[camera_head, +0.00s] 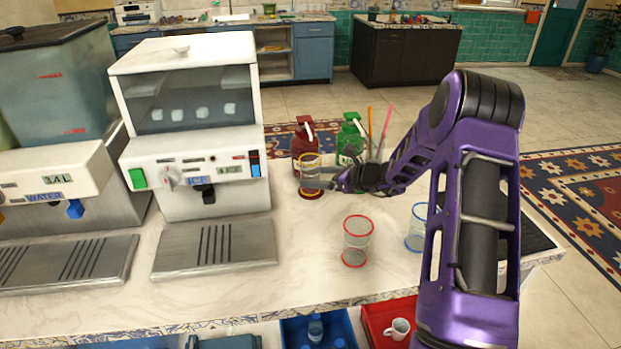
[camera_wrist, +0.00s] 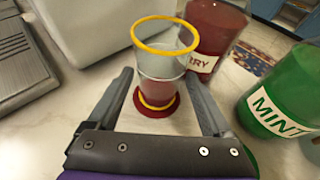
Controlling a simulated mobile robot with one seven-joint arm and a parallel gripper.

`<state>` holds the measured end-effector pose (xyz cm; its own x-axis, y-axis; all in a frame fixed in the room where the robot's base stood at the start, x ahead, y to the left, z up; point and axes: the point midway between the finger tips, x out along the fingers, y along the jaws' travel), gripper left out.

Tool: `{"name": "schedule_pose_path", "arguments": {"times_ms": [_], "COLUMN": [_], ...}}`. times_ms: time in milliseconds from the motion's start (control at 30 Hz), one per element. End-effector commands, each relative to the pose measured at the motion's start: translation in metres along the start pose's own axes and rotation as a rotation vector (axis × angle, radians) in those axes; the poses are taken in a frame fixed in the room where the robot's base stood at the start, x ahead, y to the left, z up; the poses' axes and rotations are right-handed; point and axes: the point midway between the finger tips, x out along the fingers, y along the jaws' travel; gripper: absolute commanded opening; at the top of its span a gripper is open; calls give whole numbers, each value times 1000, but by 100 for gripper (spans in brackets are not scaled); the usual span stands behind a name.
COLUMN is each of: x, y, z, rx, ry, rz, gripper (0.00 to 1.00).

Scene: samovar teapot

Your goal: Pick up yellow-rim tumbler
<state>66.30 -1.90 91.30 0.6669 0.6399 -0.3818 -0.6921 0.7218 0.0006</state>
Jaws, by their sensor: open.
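The yellow-rim tumbler (camera_head: 311,172) is a clear glass with yellow rings at its rim and base. It stands upright on a dark red coaster (camera_head: 311,193) on the counter, in front of the red bottle. In the wrist view the tumbler (camera_wrist: 160,65) rises ahead of my gripper (camera_wrist: 163,85), with the coaster (camera_wrist: 157,108) under it. My gripper is open, with one finger on each side of the tumbler's lower part in that view. The fingers look apart from the glass. In the head view my gripper (camera_head: 340,180) is just right of the tumbler.
A red bottle (camera_head: 305,141) and green mint bottle (camera_head: 351,138) stand close behind. A red-rim tumbler (camera_head: 356,242) and blue-rim tumbler (camera_head: 416,228) stand nearer the front. The white ice machine (camera_head: 190,130) is to the left. Straws (camera_head: 386,128) stand behind my arm.

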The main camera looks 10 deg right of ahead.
Motion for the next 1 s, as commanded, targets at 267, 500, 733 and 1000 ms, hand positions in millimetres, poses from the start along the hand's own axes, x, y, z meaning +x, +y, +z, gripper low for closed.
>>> {"name": "schedule_pose_path", "arguments": {"times_ms": [267,500,733,1000], "x": [28,28,27,27], "y": [0,0,0,0], "z": [0,-1,-1,0], "rx": [0,0,-1,-1], "ry": [0,1,1,1], "rz": [0,0,-1,-1], "gripper": [84,64,23,4]}}
